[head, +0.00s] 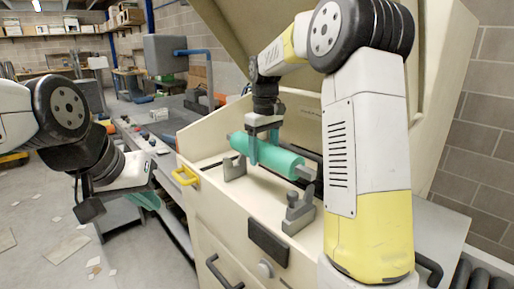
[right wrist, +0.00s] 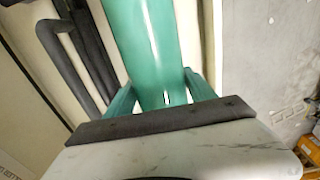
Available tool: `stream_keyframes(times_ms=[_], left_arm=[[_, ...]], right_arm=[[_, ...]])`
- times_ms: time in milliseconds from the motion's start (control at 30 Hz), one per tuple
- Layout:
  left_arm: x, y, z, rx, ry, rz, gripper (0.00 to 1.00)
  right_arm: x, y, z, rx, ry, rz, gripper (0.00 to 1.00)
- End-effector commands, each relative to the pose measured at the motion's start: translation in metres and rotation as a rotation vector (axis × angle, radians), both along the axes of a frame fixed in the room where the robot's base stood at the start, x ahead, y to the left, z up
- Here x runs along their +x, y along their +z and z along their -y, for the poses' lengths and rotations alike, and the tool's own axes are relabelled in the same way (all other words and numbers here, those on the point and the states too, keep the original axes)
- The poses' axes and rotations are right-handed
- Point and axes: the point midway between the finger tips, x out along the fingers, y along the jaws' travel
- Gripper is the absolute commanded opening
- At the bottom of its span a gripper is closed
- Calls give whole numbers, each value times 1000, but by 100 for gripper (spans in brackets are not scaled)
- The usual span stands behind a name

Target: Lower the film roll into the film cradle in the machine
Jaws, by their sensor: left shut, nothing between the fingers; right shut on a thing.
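The film roll (head: 282,160) is a green cylinder with grey ends, lying roughly level inside the open machine (head: 215,205). My right gripper (head: 262,150) comes down from above and is shut on the roll near its left part. The right wrist view shows the green roll (right wrist: 150,45) between the teal fingers. The film cradle shows as two grey notched supports, one at the left (head: 234,167) and one at the front right (head: 298,213). The roll's right end is visibly apart from the front-right support. Contact at the left end cannot be told. My left gripper (head: 148,200) is shut and empty, outside the machine.
The machine's raised lid (head: 225,35) stands behind my right arm. Dark bars (right wrist: 85,45) run beside the roll. A conveyor (head: 150,148) lies to the left. Scraps litter the floor.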

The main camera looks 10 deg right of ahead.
Motion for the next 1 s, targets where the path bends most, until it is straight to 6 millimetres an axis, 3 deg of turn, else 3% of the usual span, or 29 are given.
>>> stream_keyframes(times_ms=[700, 1000], left_arm=[[0, 0, 0, 0, 0, 0, 0], [0, 0, 0, 0, 0, 0, 0]], right_arm=[[0, -60, 0, 0, 0, 1, 0], [0, -76, 0, 0, 0, 2, 0]])
